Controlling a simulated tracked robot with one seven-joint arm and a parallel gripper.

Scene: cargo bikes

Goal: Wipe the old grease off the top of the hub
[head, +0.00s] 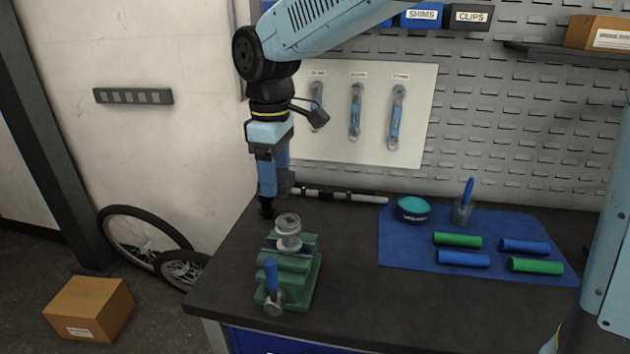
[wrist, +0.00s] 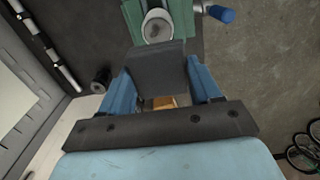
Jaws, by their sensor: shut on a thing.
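The silver hub (head: 288,226) stands upright in the green vise (head: 290,265) on the bench. In the wrist view the hub (wrist: 158,27) shows past the fingertips, with a dull brownish patch on its round top. My gripper (head: 268,196) points down above and slightly left of the hub, apart from it in the head view. In the wrist view its blue fingers are shut on a dark grey flat piece (wrist: 158,66), perhaps a cloth. This piece hides part of the vise and the hub's near edge.
A blue mat (head: 400,250) at right carries blue and green rolls, a teal-topped tub (head: 412,208) and a cup with a blue handle (head: 463,208). A silver-black tube (head: 340,195) lies along the back. The vise's blue handle (head: 271,275) faces front. The bench front is clear.

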